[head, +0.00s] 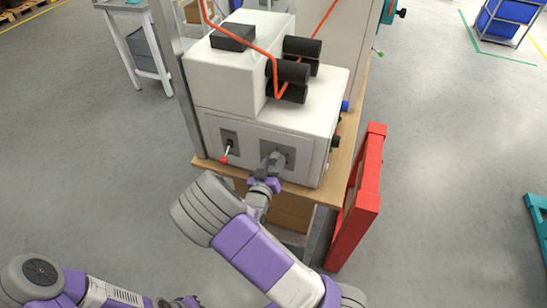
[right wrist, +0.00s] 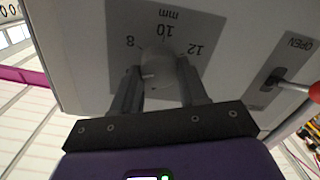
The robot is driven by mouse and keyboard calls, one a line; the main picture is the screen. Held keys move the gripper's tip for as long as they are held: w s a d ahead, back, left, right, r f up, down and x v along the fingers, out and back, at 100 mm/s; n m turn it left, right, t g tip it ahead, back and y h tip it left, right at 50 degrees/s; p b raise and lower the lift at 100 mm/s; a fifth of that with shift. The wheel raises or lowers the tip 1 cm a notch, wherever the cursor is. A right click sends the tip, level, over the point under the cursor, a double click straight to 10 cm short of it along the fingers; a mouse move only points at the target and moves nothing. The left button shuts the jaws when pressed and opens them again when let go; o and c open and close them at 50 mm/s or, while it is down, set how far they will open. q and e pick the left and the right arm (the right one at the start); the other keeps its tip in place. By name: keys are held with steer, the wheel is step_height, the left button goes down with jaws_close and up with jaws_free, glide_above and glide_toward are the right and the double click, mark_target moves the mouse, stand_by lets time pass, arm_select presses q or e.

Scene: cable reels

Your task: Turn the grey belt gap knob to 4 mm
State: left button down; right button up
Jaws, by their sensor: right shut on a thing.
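The grey belt gap knob (right wrist: 170,72) sits on a grey scale plate (right wrist: 190,25) on the machine's front panel. In the right wrist view the numbers 8, 10, 12 and "mm" show; the rest of the scale is hidden behind my fingers. A white mark on the knob points to the lower left, on the far side of 8 from 10; its exact reading cannot be told. My right gripper (right wrist: 165,95) is shut on the knob, one finger on each side; it also shows in the head view (head: 270,165). My left gripper (head: 180,302) is low in the head view, its jaws unclear.
A red-tipped lever (head: 226,155) on an "OPEN" plate is close beside the knob's plate. The white machine (head: 235,85) with black rollers and an orange cable stands on a wooden bench (head: 205,172). A red upright frame (head: 362,195) is right of my right arm.

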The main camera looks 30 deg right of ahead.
steer(key=n+p, duration=0.2)
steer(key=n, duration=0.1)
steer(key=shift+r+n+p, duration=0.1)
steer(key=shift+n+p, duration=0.2)
steer(key=shift+p, duration=0.05)
steer(key=n+p, duration=0.2)
steer(key=n, duration=0.1)
steer(key=shift+w+a, duration=0.1)
steer(key=n, duration=0.2)
steer(key=n+p, duration=0.1)
steer(key=shift+f+n+g, duration=0.2)
steer(key=shift+n+g, duration=0.1)
steer(key=shift+n, duration=0.1)
steer(key=shift+f+n+h+p, duration=0.1)
steer(key=shift+n+h+p, duration=0.3)
steer(key=shift+n, duration=1)
steer(key=o, duration=1.1)
steer(key=shift+c, duration=0.2)
